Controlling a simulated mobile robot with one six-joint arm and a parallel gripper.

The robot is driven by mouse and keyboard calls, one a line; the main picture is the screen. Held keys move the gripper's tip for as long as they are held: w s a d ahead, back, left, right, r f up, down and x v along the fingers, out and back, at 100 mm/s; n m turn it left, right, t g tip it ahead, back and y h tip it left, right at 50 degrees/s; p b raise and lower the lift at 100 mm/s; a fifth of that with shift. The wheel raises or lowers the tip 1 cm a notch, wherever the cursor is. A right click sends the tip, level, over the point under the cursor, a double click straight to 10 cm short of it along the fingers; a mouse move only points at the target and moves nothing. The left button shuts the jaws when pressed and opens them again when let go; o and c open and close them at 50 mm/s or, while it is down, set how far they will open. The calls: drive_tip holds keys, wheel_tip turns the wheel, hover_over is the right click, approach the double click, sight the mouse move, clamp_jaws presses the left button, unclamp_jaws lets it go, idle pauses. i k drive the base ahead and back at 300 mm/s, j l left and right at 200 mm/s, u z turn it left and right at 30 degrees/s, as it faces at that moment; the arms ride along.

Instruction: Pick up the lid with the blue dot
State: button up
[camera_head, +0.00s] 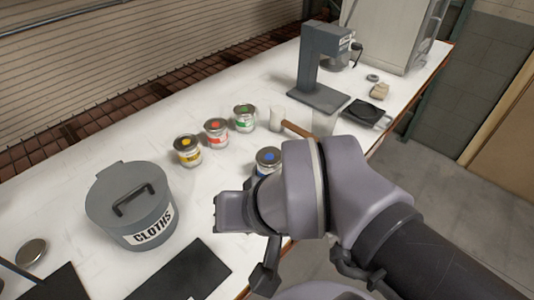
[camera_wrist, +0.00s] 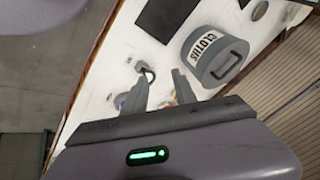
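The can with the blue dot (camera_head: 268,159) stands on the white table in the head view, its lid on top and its lower part hidden by my arm. My gripper (camera_head: 224,212) is in front of it, to its lower left in the picture. In the wrist view my gripper (camera_wrist: 160,84) has its two fingers apart, with nothing held between them. Cans with a yellow dot (camera_head: 187,150), a red dot (camera_head: 216,132) and a green dot (camera_head: 244,117) stand in a row behind.
A grey lidded bin marked CLOTHS (camera_head: 135,215) stands at left, with a black mat (camera_head: 185,275) in front. A mallet (camera_head: 298,129) lies beyond the blue-dot can. A grey stand (camera_head: 318,97) and black scale (camera_head: 363,110) are farther right. The wrist view shows a small dark-handled object (camera_wrist: 147,72).

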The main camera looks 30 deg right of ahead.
sight(268, 158)
drive_tip(key=i+l+u, duration=0.1)
drive_tip(key=l+u, duration=0.75)
drive_tip(key=l, duration=0.15)
drive_tip(key=l+u, duration=0.45)
drive_tip(key=k+l+u, duration=0.2)
drive_tip(key=l+u, duration=0.25)
drive_tip(key=l, duration=0.1)
